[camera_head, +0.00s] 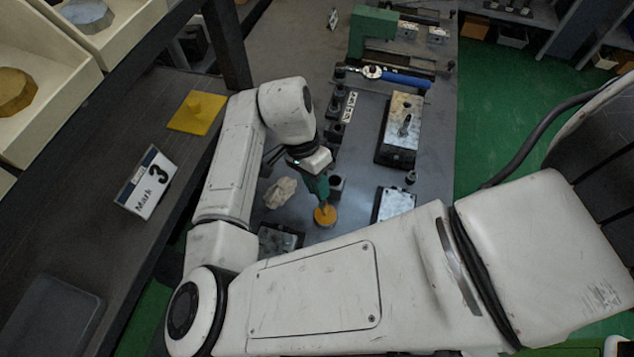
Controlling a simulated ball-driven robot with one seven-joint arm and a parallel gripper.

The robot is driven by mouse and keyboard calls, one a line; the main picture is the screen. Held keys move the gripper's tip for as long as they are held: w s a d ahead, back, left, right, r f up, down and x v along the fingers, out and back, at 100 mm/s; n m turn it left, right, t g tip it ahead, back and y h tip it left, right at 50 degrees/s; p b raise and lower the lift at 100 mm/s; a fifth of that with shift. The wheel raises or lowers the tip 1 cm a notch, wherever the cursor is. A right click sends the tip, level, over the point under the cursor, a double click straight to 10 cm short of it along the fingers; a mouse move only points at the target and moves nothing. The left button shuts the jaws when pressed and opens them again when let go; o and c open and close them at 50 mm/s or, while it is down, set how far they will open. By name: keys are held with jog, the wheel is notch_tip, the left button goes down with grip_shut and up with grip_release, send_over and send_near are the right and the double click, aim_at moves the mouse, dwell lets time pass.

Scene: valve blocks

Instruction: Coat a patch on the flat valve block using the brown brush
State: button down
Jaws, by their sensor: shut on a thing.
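My gripper (318,187), with teal-green fingers, points down just left of the table's middle. It is shut on a slim thing, most likely the brown brush; the fingers hide most of it, and its colour is not clear. Its lower end is over or in a round orange-yellow pot or disc (325,216); I cannot tell whether they touch. A low block with a pale metal top (394,205) lies to the right, partly behind my arm, and looks like the flat valve block. A taller valve block (404,122) with a fitting on top stands beyond it.
A pale crumpled rag (280,193) and a dark low block (280,240) lie left of the pot. A dark cup (337,186) stands close by the gripper. A blue-handled wrench (405,80) lies farther back.

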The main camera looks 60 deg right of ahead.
jog(key=shift+r+p, duration=2)
jog(key=shift+r, duration=0.95)
